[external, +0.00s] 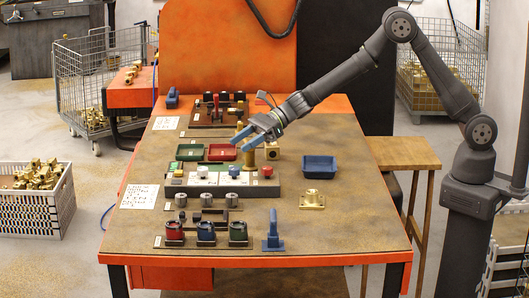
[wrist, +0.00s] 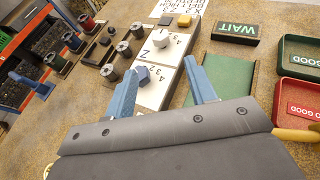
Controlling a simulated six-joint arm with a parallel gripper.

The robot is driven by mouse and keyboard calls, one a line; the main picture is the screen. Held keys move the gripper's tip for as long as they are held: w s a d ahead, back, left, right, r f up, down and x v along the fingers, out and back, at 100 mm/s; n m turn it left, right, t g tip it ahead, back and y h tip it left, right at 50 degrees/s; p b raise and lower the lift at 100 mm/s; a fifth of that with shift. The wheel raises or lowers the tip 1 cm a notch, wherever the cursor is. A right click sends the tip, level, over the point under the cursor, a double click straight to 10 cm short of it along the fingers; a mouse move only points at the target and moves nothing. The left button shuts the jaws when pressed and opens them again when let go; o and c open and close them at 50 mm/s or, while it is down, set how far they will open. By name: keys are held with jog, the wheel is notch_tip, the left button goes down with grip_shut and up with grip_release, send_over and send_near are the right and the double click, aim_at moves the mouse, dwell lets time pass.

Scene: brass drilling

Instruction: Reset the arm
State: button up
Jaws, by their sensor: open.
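My gripper (external: 252,137) has blue fingers and hangs over the middle of the workbench (external: 340,225), above the panel with knobs and buttons. In the wrist view my gripper (wrist: 165,85) shows its two blue fingers apart with nothing between them. A white knob panel (wrist: 160,75) with printed numbers and a blue-grey knob (wrist: 141,76) lies below the fingers. In the external view my arm reaches in from the right, its elbow raised high.
A green tray (external: 190,152), a red tray (external: 222,153) and a blue tray (external: 319,167) sit on the bench. A brass part (external: 312,200) lies at right. Red, blue and green holders (external: 206,232) and a blue upright piece (external: 272,232) stand at front. The front right is clear.

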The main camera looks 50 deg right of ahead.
aim_at(204, 167)
jog(key=x, duration=1.3)
jog(key=shift+w+a+f, duration=0.1)
jog(key=shift+w+a, duration=0.1)
jog(key=shift+w, duration=0.05)
jog(key=shift+w+n+g, duration=0.1)
jog(key=shift+n+g, duration=1.4)
jog(key=shift+g, duration=0.2)
jog(key=shift+w+n+g, duration=0.15)
jog(key=shift+n+g, duration=1.35)
jog(key=shift+g, duration=0.2)
jog(key=v, duration=0.9)
jog(key=shift+d, duration=0.25)
jog(key=shift+o, duration=0.2)
jog(key=shift+w, duration=0.1)
